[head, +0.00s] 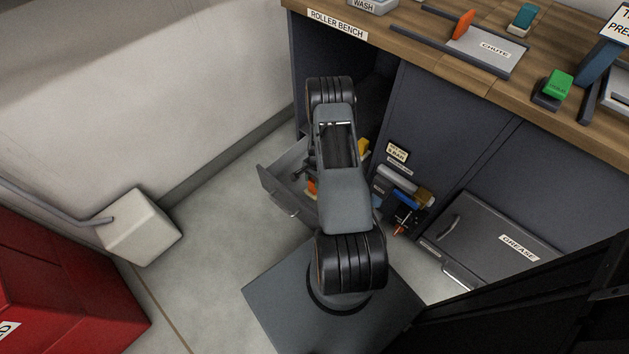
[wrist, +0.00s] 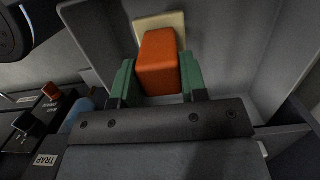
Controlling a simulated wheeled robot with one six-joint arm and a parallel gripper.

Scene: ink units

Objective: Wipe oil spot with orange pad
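The orange pad (wrist: 160,64) is a blocky orange grip with a cream slab (wrist: 174,20) at its far side, seen in the wrist view. My gripper (wrist: 160,82) has its two green fingers flush against the left and right sides of the orange grip, with no clear gap. The pad is within the grey walls of an open drawer (head: 277,196); whether it touches the floor cannot be told. In the head view my arm hides most of the drawer, and a bit of orange (head: 311,187) shows beside it. No oil spot can be made out.
The roller bench (head: 440,60) stands above the drawer, with a chute tray (head: 485,47) and a green block (head: 558,84) on top.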

